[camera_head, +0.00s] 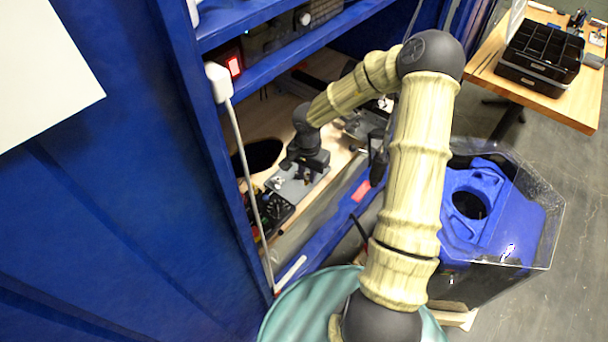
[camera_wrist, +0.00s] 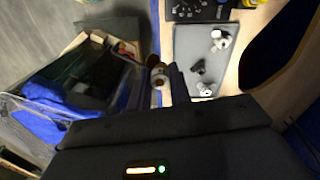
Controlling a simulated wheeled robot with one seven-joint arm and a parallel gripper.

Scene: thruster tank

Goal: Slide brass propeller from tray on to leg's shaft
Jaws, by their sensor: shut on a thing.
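My gripper (camera_wrist: 160,78) is shut on a small brass-and-whitish piece (camera_wrist: 157,72), which I take to be the brass propeller. The fingers hide much of it. The grey tray (camera_wrist: 190,45) lies beside the fingers on the right in the wrist view. It carries several small metal and dark parts. In the head view my gripper (camera_head: 305,165) is at the shelf, over or close to the grey tray (camera_head: 288,190). That view does not show the held piece clearly. I cannot make out the leg's shaft for certain in either view.
A clear tank (camera_head: 545,235) with a blue body (camera_head: 510,215) inside stands right of my arm. A wooden table (camera_head: 560,95) with a black organizer (camera_head: 540,55) stands at the back right.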

